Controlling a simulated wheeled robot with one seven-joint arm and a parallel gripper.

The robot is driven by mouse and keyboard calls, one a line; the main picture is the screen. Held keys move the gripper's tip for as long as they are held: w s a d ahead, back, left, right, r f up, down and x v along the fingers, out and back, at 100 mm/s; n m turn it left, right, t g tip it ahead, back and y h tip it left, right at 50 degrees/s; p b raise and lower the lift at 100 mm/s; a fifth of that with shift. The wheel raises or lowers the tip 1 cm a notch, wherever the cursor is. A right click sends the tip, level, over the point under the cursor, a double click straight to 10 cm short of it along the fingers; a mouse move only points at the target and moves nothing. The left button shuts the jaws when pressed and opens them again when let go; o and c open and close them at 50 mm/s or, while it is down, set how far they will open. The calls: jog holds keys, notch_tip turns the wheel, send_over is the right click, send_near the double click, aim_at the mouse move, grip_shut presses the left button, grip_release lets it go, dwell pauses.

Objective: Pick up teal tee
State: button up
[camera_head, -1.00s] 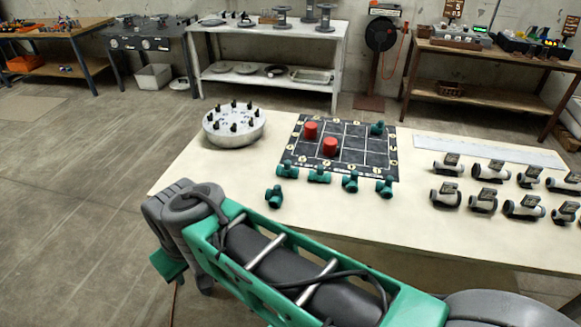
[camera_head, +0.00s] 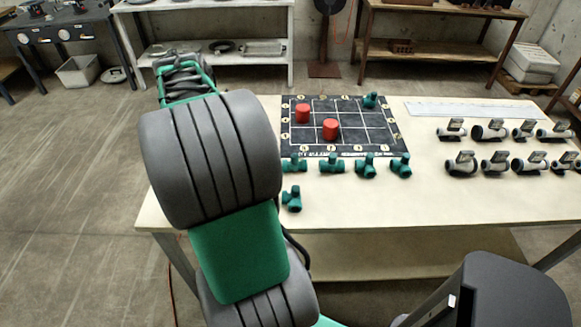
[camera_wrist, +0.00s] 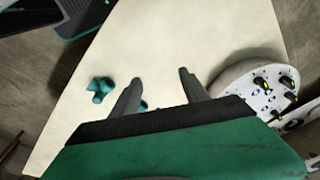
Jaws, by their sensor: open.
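Several teal tees stand along the near edge of the dark grid board in the head view, one of them here (camera_head: 331,164). Another teal tee (camera_head: 292,198) lies apart, nearer to me, and one more (camera_head: 370,100) sits on the board's far right corner. In the wrist view, my gripper (camera_wrist: 158,86) is open and empty above the pale table. A teal tee (camera_wrist: 99,88) lies on the table to the left of its left finger. A bit of teal (camera_wrist: 144,105) shows between the fingers, mostly hidden. The head view does not show my fingertips.
The grid board (camera_head: 345,148) holds two red cylinders (camera_head: 302,113) (camera_head: 330,129). Several grey valve fittings (camera_head: 489,130) stand to the right on the table (camera_head: 430,205). A round white fixture with black pegs (camera_wrist: 236,76) is close to my right finger in the wrist view.

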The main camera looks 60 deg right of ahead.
jog(key=s+d+f+m, duration=0.3)
jog(key=s+d+m, duration=0.2)
jog(key=d, duration=0.5)
jog(key=m+g+y, duration=0.1)
jog(key=m, duration=0.5)
send_over(296, 162)
jog(key=w, duration=0.2)
jog(key=f, duration=0.3)
jog(key=shift+d+b, duration=0.3)
jog(key=shift+b, duration=0.05)
jog(key=shift+g, duration=0.3)
jog(key=f, duration=0.2)
jog(key=s+f, duration=0.1)
jog(key=f, duration=0.4)
jog(key=shift+s+d+f+p, duration=0.25)
jog(key=shift+s+f+p, duration=0.05)
jog(key=shift+f+p, duration=0.1)
jog(key=shift+c, duration=0.5)
grip_shut()
